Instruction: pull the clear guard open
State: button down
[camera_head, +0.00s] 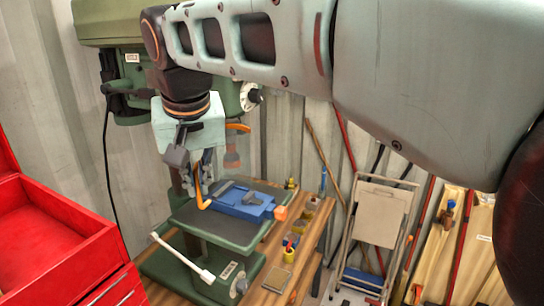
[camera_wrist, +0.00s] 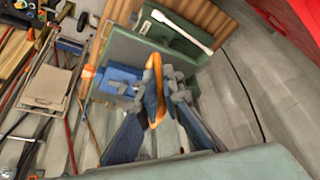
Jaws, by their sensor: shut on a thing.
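The clear guard belongs to the green drill press (camera_head: 108,30). Its pane is see-through and its edges are hard to make out. An orange handle (camera_head: 200,193) hangs above the press table in the head view. It also shows in the wrist view (camera_wrist: 155,110) as an upright orange bar. My gripper (camera_head: 200,172) is shut on this orange handle, and in the wrist view its fingertips (camera_wrist: 160,90) sit on either side of the bar. My wrist and forearm hide part of the press head and the upper guard.
A blue vise (camera_head: 240,203) lies on the green press table (camera_head: 215,226), below my gripper. A white-tipped lever (camera_head: 182,257) sticks out in front. A red tool chest (camera_head: 50,240) stands at left. A folded step stool (camera_head: 375,230) stands at right.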

jog(key=shift+w+r, duration=0.15)
jog(key=shift+r, duration=0.15)
jog(key=c, duration=2.1)
grip_release()
notch_tip(320, 180, up, 8)
jog(key=shift+f, duration=0.1)
jog(key=shift+w+r, duration=0.1)
jog(key=shift+r, duration=0.3)
jog(key=shift+s+r, duration=0.2)
jog(key=shift+r, duration=0.45)
